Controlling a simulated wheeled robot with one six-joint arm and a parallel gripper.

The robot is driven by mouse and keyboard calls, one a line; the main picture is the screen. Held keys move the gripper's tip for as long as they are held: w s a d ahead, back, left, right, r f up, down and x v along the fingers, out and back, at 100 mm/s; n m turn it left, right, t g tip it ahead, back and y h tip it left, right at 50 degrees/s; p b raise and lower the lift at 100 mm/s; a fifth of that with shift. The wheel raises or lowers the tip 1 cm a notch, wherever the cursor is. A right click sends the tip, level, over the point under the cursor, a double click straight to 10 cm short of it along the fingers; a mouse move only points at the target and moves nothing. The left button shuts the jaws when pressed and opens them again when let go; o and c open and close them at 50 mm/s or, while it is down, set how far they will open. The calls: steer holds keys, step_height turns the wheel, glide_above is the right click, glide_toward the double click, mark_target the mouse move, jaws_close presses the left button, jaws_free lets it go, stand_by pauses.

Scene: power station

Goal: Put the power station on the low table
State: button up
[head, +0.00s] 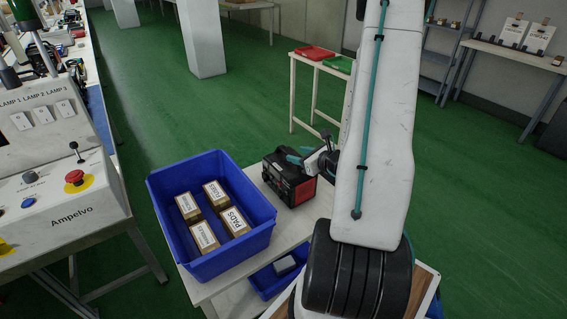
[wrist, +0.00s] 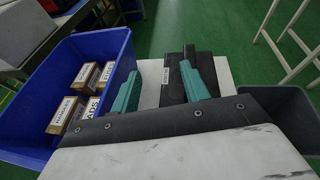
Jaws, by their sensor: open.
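The power station (head: 289,182), a black box with red trim, stands upright on a white table (head: 219,283), right of a blue bin. In the wrist view its dark body (wrist: 174,62) shows just beyond and partly behind the right finger. My gripper (head: 302,156) is over its top right side in the head view. In the wrist view my gripper (wrist: 158,90) has its teal fingers apart with nothing clearly held between them. My arm hides part of the table. Another white table (head: 318,92) stands behind; I cannot tell which one is the low table.
The blue bin (head: 161,198) holds several labelled cartons, close beside the power station. A smaller blue bin (head: 262,284) sits lower in front. A control console (head: 60,190) stands left. Green floor is open behind.

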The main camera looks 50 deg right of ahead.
steer(key=w+a+r+n+g+y, duration=0.1)
steer(key=w+a+r+n+y, duration=0.2)
steer(key=a+r+n+y, duration=0.45)
steer(key=w+a+r+n+g+y, duration=0.15)
steer(key=a+r+n, duration=0.3)
steer(key=a, duration=0.55)
steer(key=s+a+r+n+g+y, duration=0.1)
steer(key=s+a+r+n+g, duration=0.3)
steer(key=a, duration=0.3)
steer(key=s+a+r+n+g+y, duration=0.2)
steer(key=a+r+n+g, duration=0.1)
steer(key=a+n, duration=0.4)
steer(key=s+a+r+n+g+h, duration=0.1)
steer(key=s+r+n+h, duration=0.2)
steer(key=s+n+h, duration=0.2)
steer(key=s+a+r+n+g+h, duration=0.1)
steer(key=s+r+n+g+h, duration=0.1)
steer(key=s+n+h, duration=0.3)
steer(key=shift+s+r+n+h, duration=0.45)
steer(key=shift+s+n, duration=1.15)
steer(key=shift+s, duration=1.3)
steer(key=shift+g, duration=0.25)
